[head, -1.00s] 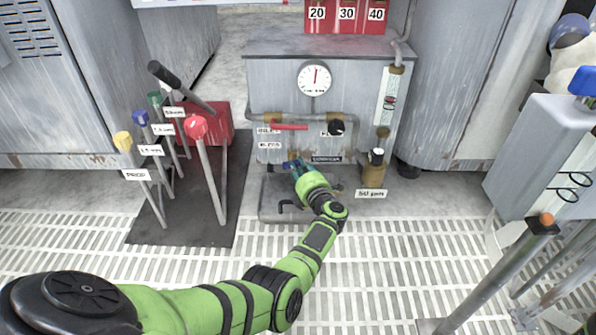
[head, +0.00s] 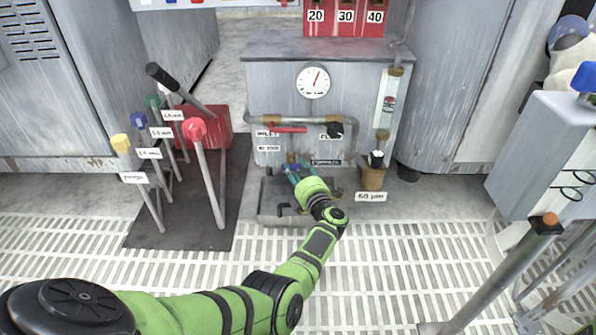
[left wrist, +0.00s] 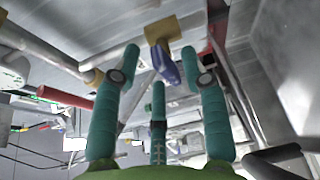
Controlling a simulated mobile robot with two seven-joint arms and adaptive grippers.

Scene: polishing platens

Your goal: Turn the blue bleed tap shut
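The blue bleed tap (head: 291,159) is small in the head view, low on the front of the grey cabinet and partly hidden by my left gripper. In the left wrist view its blue handle (left wrist: 167,66) hangs from a brass body (left wrist: 162,31). My left gripper (head: 293,170) is at the tap. In the left wrist view its teal fingers (left wrist: 160,62) are spread, with the blue handle between the two upper fingertips. I see a gap on the left of the handle; contact on the right is unclear. My right gripper is not in view.
A pipe with a red lever (head: 288,130) and a black knob (head: 335,130) runs above the tap. A gauge (head: 314,81) sits higher. A brass filter (head: 374,172) stands to the right. A metal tray (head: 275,212) lies below. Levers with coloured knobs (head: 195,130) stand left.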

